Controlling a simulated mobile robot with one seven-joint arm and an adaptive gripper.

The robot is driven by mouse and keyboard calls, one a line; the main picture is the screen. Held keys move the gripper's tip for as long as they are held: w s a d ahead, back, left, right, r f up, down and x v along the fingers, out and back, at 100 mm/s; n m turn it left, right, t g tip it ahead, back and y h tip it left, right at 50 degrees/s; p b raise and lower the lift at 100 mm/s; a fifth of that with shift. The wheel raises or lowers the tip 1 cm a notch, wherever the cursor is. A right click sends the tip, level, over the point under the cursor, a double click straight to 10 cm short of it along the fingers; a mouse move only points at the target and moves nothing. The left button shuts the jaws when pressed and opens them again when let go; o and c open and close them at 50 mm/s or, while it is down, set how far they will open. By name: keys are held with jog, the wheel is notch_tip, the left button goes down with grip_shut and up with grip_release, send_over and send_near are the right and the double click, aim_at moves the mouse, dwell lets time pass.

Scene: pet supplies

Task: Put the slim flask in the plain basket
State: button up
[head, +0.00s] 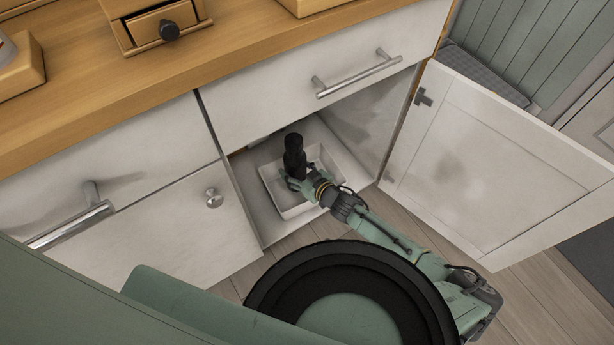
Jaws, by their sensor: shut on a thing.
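A dark, slim flask (294,155) stands roughly upright in my gripper (297,180), inside the open lower cupboard. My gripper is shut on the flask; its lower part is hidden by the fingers. A plain white basket (290,211), shallow and rectangular, sits on the cupboard floor. The flask and gripper are over the basket in this view. I cannot tell whether the flask's base touches the basket's floor.
The cupboard door (490,165) stands wide open to the right. A closed drawer (320,75) with a bar handle is just above the opening. A closed door (185,225) with a round knob is on the left. The wooden countertop (240,50) holds a small wooden drawer box (155,22).

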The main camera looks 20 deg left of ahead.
jog(key=shift+w+a, duration=0.1)
jog(key=shift+w, duration=0.25)
notch_tip(320, 180, down, 10)
jog(key=shift+r+b, duration=0.1)
jog(key=shift+b, duration=0.75)
jog(key=shift+w, duration=0.1)
jog(key=o, duration=1.4)
jog(key=shift+r, duration=0.1)
jog(key=p+v, duration=0.1)
jog(key=v, duration=1.1)
